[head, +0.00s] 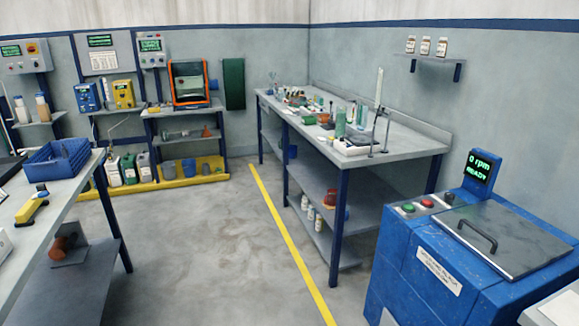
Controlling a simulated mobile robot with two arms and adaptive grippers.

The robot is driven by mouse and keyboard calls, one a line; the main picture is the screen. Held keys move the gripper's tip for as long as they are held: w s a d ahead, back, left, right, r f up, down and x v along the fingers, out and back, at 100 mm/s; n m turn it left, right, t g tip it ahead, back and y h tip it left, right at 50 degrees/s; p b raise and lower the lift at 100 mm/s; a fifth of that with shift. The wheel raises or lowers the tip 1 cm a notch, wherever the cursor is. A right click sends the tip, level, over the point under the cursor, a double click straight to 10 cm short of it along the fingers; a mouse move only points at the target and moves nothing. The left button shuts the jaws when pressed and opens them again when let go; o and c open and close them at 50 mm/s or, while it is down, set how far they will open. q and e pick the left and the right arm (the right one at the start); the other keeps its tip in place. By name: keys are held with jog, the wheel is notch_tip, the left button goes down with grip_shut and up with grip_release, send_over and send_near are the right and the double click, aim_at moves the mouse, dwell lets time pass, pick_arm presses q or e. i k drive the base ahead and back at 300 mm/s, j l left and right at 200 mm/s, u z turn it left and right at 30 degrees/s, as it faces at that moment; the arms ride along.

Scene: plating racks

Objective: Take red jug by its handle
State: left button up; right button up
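No object in the head view can be clearly told to be the red jug. A small reddish object (329,198) stands on the lower shelf of the long bench (413,149); its shape and any handle are too small to make out. An orange-red item (325,118) sits among the clutter on that bench's top. A brown-orange object (66,243) rests on the lower shelf of the table at left. Neither of my grippers is in view.
A blue spin machine (395,262) with a lidded top stands at right front. A table (75,190) with a blue crate (57,160) is at left. Yellow trays with jugs (142,166) lie along the back wall. The floor (200,245) between is clear, crossed by a yellow line.

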aim_at(331, 197)
jog(key=i+z, duration=0.15)
jog(key=i, duration=0.3)
jog(key=i+z, duration=0.15)
jog(key=i, duration=0.3)
jog(key=i+z, duration=0.15)
jog(key=i, duration=0.35)
jog(key=i+j+z, duration=0.15)
jog(key=i, duration=0.3)
jog(key=i+j+z, duration=0.15)
jog(key=i, duration=0.25)
jog(key=i+j+z, duration=0.2)
jog(key=i, duration=0.25)
jog(key=j, duration=0.1)
